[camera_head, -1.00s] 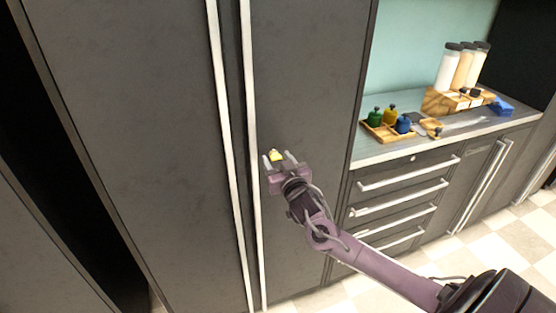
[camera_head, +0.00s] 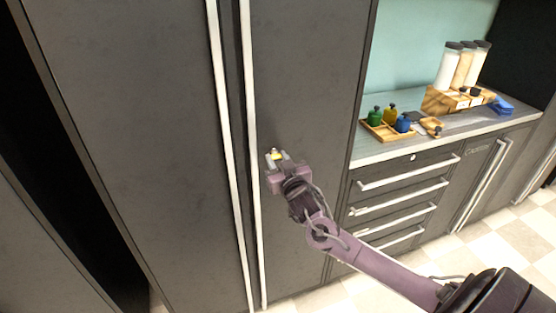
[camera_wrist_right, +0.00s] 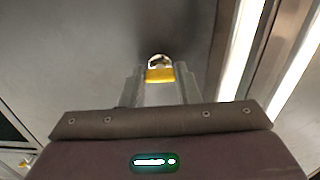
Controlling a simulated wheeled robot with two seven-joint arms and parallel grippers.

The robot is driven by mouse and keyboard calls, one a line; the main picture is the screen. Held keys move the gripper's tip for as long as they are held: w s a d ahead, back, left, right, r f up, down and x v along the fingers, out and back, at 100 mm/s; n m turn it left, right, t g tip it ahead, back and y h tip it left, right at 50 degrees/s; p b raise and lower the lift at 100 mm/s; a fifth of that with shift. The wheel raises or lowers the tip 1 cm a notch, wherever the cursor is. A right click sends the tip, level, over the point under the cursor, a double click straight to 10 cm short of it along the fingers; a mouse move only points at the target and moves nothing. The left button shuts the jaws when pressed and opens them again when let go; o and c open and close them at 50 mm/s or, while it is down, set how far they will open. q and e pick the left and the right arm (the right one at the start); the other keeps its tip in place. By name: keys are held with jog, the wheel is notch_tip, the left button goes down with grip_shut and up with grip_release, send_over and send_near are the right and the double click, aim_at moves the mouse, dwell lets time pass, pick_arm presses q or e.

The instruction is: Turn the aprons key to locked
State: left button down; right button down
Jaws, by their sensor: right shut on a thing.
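The key (camera_head: 275,155) shows as a small yellow piece at the face of the tall dark cabinet door (camera_head: 300,90), right of the long pale handles. In the right wrist view its yellow part (camera_wrist_right: 159,76) is between the fingertips, with a round metal piece (camera_wrist_right: 159,61) just beyond it. My right gripper (camera_head: 277,158) is shut on the key, its fingers close to the door. The fingers hide part of the key, and I cannot read any lock marking. My left gripper is not in view.
Two long vertical handles (camera_head: 250,130) run close to the left of my right gripper. To the right, a counter (camera_head: 370,152) carries a wooden tray with small coloured bottles and tall white-and-cream bottles (camera_head: 450,66). Drawers with bar handles (camera_head: 400,180) are below.

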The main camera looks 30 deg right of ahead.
jog(key=n+p, duration=0.1)
jog(key=n, duration=0.3)
jog(key=shift+n, duration=0.3)
jog(key=shift+n+p, duration=0.9)
jog(key=shift+n, duration=5.4)
jog(key=c, duration=1.1)
grip_release()
